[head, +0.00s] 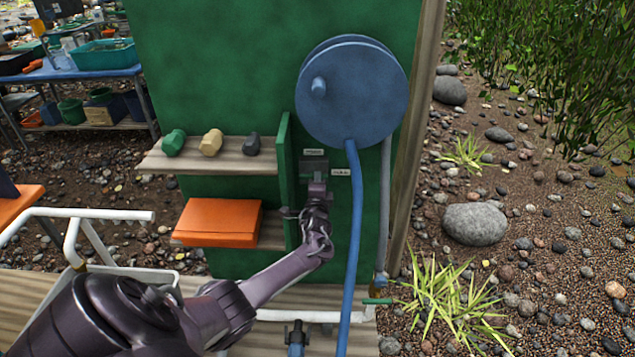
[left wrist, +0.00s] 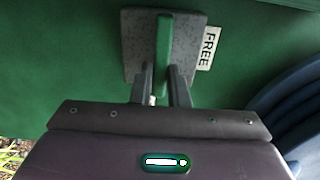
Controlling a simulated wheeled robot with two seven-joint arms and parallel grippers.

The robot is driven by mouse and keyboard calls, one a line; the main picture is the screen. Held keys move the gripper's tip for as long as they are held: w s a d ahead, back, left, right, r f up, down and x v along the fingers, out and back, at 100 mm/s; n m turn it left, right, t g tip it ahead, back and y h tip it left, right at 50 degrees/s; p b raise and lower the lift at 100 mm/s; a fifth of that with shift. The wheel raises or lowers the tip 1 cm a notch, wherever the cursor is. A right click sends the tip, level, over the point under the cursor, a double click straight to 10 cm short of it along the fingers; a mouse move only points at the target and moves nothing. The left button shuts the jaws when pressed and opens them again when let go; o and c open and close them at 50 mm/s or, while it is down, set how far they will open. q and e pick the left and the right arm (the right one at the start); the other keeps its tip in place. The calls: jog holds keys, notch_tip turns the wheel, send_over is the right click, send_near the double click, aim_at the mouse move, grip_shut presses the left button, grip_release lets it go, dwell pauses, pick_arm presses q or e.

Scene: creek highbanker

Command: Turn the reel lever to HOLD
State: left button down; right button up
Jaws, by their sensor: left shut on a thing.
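The reel lever shows in the left wrist view as a narrow green bar (left wrist: 163,42) on a speckled grey plate (left wrist: 135,45). A white label reading FREE (left wrist: 208,48) sits beside the plate. My left gripper (left wrist: 162,88) has one finger on each side of the green bar and is shut on it. In the head view my left gripper (head: 317,182) is at the grey plate (head: 313,166) and hides most of the lever. Two small labels show there, one above the plate (head: 314,152) and one to its right (head: 340,172), too small to read surely. My right gripper is not in view.
A blue reel (head: 352,100) with a hanging blue hose (head: 353,240) is just above and right of the lever. A green upright divider (head: 286,180) stands close on the left. Shelves there hold several small blocks and an orange box (head: 217,218).

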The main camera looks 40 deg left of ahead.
pick_arm(q)
jog(key=shift+f, duration=0.1)
jog(key=c, duration=1.4)
grip_release()
jog(key=p+v, duration=0.1)
jog(key=v, duration=0.7)
jog(key=shift+w, duration=0.1)
